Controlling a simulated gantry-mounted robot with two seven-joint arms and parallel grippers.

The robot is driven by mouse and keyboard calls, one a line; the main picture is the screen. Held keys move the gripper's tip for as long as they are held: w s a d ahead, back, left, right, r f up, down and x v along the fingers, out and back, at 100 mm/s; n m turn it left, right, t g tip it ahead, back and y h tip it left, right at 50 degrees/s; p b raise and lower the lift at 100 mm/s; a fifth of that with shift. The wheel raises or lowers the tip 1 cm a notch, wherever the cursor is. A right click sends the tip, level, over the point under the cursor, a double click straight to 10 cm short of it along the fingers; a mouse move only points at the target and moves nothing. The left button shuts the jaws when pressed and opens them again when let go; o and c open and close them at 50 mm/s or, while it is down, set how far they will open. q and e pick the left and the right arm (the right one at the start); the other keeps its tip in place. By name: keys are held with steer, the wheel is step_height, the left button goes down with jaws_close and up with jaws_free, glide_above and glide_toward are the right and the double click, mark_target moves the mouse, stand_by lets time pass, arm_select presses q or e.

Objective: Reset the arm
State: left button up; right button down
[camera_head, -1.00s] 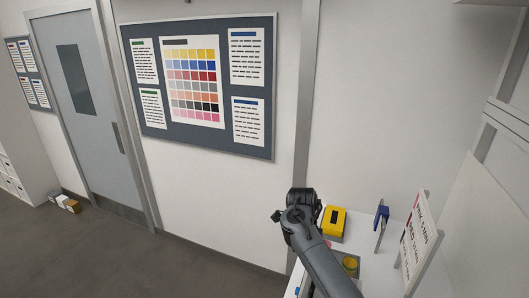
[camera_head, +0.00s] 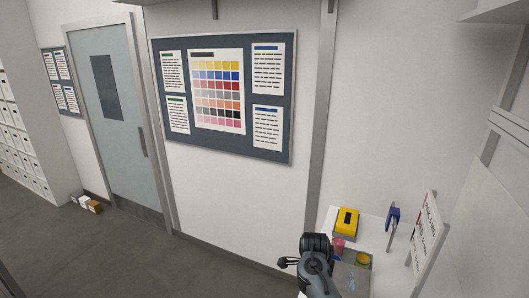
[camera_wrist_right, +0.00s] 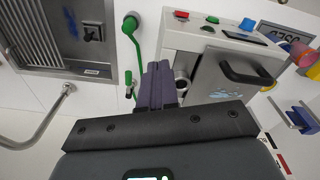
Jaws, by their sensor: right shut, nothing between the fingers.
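My right gripper (camera_wrist_right: 159,88) shows in the right wrist view with its two purple fingers shut together and nothing between them. Its tips are in front of a light grey machine (camera_wrist_right: 213,38) with a black handle (camera_wrist_right: 245,72) and coloured buttons. I cannot tell the exact distance. In the head view one of my arm's dark grey links (camera_head: 316,266) stands at the bottom, right of the middle, and no fingertips show there. My left gripper is in neither view.
A white worktop holds a yellow box (camera_head: 346,224), a pink jar (camera_head: 338,246), a yellow jar (camera_head: 362,258) and a blue tool (camera_head: 392,217). A sign (camera_head: 424,230) stands at right. The wrist view shows a green pipe (camera_wrist_right: 134,45) and a metal basin (camera_wrist_right: 112,40).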

steer(key=s+d+f+n+t+y+p, duration=0.1)
steer(key=s+d+f+n, duration=0.1)
steer(key=s+f+n, duration=0.5)
steer(key=s+d+f+n+t+p, duration=0.1)
steer(key=s+d+f+n+p, duration=0.2)
steer(key=s, duration=0.6)
steer(key=s+d+r+n+t, duration=0.1)
steer(key=s+r+n, duration=0.3)
steer(key=s, duration=0.8)
steer(key=s+d+r+n+p, duration=0.1)
steer(key=s+r+n, duration=0.3)
steer(key=s+n, duration=0.3)
steer(key=s, duration=0.5)
steer(key=shift+d+r+t, duration=0.2)
steer(key=shift+d+t, duration=0.05)
steer(key=shift+t, duration=0.15)
